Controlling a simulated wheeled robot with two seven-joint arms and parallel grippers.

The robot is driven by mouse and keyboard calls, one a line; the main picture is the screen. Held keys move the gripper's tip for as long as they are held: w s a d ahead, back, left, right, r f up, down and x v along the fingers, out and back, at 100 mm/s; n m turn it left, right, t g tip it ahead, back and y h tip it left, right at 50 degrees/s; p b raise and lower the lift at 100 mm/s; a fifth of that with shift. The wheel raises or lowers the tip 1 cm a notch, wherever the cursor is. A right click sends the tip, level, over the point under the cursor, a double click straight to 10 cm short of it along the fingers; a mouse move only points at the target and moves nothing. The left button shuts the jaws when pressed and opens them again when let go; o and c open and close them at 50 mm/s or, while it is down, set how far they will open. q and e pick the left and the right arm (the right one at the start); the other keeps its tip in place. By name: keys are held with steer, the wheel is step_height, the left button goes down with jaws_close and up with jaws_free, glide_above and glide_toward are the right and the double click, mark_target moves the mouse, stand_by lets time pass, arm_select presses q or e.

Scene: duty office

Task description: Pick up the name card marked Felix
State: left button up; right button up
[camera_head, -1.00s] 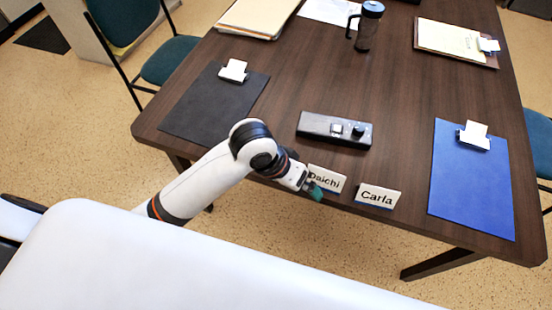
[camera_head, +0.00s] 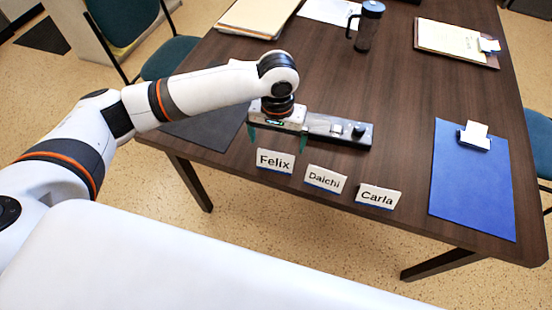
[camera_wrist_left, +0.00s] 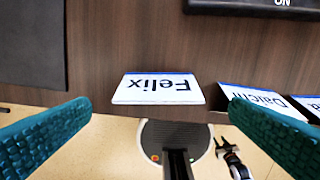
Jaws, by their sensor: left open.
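The Felix name card (camera_head: 275,161) is white with black letters and stands near the table's front edge, leftmost of three cards. In the left wrist view the Felix card (camera_wrist_left: 158,89) appears upside down, between and beyond my two green fingers. My left gripper (camera_head: 278,140) is open and empty, above and just behind the Felix card, with its fingers spread to either side. It also shows in the left wrist view (camera_wrist_left: 160,135). No contact with the card is visible.
The Daichi card (camera_head: 325,179) and Carla card (camera_head: 378,196) stand to the right. A black device (camera_head: 340,131) lies behind the cards, partly hidden by my gripper. A black clipboard (camera_head: 205,128) is at left, a blue clipboard (camera_head: 470,185) at right.

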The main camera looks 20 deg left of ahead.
mark_target(276, 153)
arm_select(q)
steer(key=f, duration=0.7)
steer(key=shift+s+a+f, duration=0.1)
steer(key=shift+s+f, duration=0.1)
steer(key=shift+f, duration=0.05)
steer(key=shift+c, duration=0.3)
steer(key=c, duration=0.7)
steer(key=shift+r, duration=0.1)
steer(key=shift+c, duration=0.2)
